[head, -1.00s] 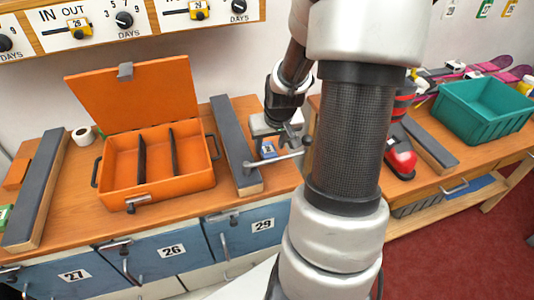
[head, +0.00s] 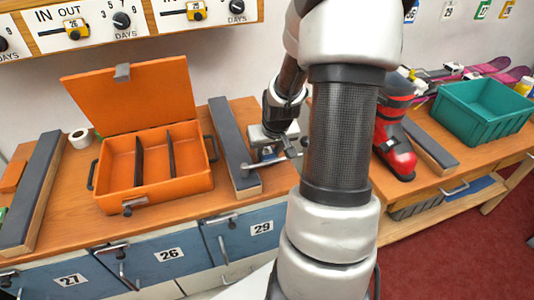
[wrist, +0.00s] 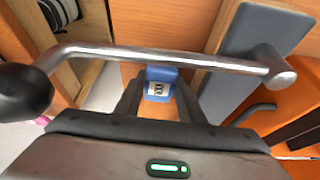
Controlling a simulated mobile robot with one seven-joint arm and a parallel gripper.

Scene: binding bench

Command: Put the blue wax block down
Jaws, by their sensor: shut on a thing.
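The blue wax block (wrist: 162,84), with a white label, sits between the fingers of my gripper (wrist: 160,98) in the wrist view. The gripper is shut on it. In the head view my gripper (head: 268,146) is low over the bench, between the grey-topped bar right of the orange box and my own arm. The block is mostly hidden there, and I cannot tell whether it touches the bench. A metal handle bar (wrist: 190,58) with a black knob crosses the wrist view, close to the block and fingers.
An open orange box (head: 152,186) with dividers stands on the wooden bench (head: 75,195). A grey-topped bar (head: 233,145) lies between it and my gripper. A red boot (head: 397,150) and a teal crate (head: 482,112) are to the right. My arm hides part of the bench.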

